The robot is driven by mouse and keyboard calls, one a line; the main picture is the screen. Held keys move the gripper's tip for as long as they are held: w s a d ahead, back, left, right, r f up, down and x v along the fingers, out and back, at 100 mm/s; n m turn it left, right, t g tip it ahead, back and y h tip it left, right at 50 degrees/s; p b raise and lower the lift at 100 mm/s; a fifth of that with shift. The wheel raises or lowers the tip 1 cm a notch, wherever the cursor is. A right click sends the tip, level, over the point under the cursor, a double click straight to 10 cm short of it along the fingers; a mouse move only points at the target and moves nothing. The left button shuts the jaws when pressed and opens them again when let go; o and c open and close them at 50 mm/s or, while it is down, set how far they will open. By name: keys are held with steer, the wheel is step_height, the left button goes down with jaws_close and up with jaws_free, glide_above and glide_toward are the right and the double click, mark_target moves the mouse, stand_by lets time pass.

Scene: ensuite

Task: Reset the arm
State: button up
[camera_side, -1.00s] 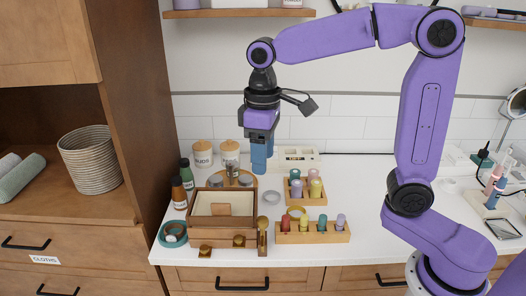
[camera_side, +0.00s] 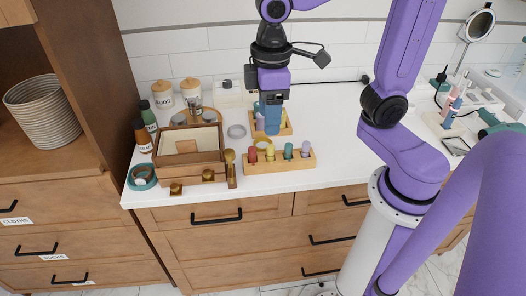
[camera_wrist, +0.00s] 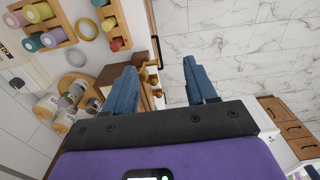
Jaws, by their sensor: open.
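My gripper (camera_side: 273,128) has blue fingers and points down above the white counter (camera_side: 330,128). In the side view its fingertips overlap the rear wooden holder (camera_side: 287,128) of small coloured bottles; I cannot tell the height gap. In the wrist view my gripper (camera_wrist: 163,82) shows two blue fingers spread wide apart, with nothing between them.
A front wooden holder (camera_side: 280,164) carries several coloured bottles. A wooden box (camera_side: 190,158) stands to its left, with brown (camera_side: 143,138) and green (camera_side: 148,118) bottles behind-left. Lidded jars (camera_side: 163,96) stand at the back. A mirror (camera_side: 479,25) is at right.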

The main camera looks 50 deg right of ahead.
steer(key=s+d+f+n, duration=0.1)
steer(key=s+d+f, duration=0.1)
steer(key=s, duration=0.4)
steer(key=s+d+f+n, duration=0.2)
steer(key=s+d+f, duration=0.1)
steer(key=s, duration=0.3)
steer(key=shift+s+d, duration=0.2)
steer(key=shift+d, duration=0.1)
